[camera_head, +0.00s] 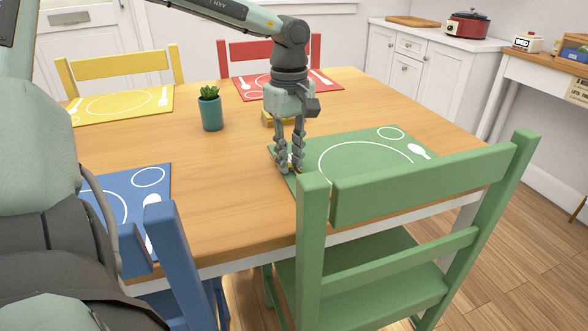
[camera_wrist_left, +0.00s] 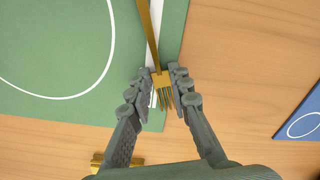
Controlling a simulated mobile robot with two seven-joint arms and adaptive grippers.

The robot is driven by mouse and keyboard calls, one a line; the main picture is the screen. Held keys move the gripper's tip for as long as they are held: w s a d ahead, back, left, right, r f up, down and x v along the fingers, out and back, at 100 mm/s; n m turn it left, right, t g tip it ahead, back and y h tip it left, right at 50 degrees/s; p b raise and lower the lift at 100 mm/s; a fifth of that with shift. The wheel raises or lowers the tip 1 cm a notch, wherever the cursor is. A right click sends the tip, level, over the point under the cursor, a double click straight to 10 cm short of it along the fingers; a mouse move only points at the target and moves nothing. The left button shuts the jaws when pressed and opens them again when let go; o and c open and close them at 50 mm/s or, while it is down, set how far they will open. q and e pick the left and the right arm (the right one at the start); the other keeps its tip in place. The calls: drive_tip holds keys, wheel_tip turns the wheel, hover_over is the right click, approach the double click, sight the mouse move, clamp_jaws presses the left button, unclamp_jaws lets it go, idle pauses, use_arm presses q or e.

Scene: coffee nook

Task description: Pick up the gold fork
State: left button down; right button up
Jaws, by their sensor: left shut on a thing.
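The gold fork (camera_wrist_left: 153,38) shows in the left wrist view, its tines between my fingertips and its handle running up over the green placemat (camera_wrist_left: 60,60). My left gripper (camera_wrist_left: 161,84) is shut on the fork near its tines, low over the placemat's edge. In the head view my left gripper (camera_head: 289,164) points down at the left edge of the green placemat (camera_head: 350,136), and its fingers mostly hide the fork there. I cannot tell whether the fork touches the mat. My right gripper is not in view.
A gold block-like object (camera_head: 267,119) stands just behind my left gripper. A potted succulent (camera_head: 211,110) is to its left. Blue (camera_head: 160,180), yellow (camera_head: 120,105) and red (camera_head: 331,81) placemats lie around the wooden table. A green chair (camera_head: 420,190) stands in front.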

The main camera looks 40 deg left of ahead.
sight(290, 165)
use_arm(q)
drive_tip(key=shift+r, duration=0.15)
wheel_tip(290, 165, up, 18)
drive_tip(key=p, duration=0.1)
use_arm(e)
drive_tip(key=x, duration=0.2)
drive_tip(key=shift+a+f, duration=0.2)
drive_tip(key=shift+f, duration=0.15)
